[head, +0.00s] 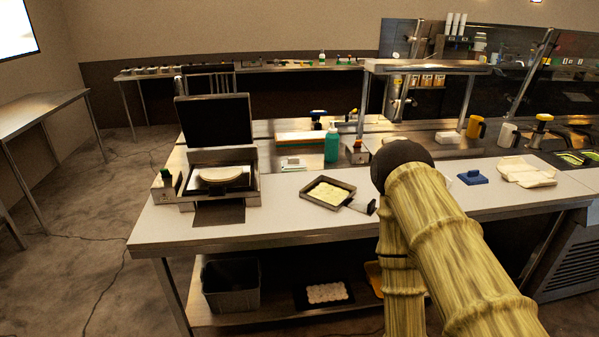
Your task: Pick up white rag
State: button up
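A folded, creamy white cloth, which looks like the white rag (525,172), lies on the counter (280,227) at the right in the head view. It is spread unevenly, with a loose flap towards the front. My arm rises from the lower right, with a yellow-green bamboo-like surface and a dark rounded joint. It stands in front of the counter, to the left of the rag. My gripper cannot be seen; no fingers show. The arm hides part of the counter's middle.
A blue block-like item (473,177) sits just left of the rag. An open griddle press (222,175), a tray with pale food (328,193) and a green bottle (332,145) stand left of my arm. Bare floor is at left.

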aim_at(293, 163)
jog(key=z, duration=1.1)
jog(key=i, duration=0.8)
jog(key=u, duration=1.55)
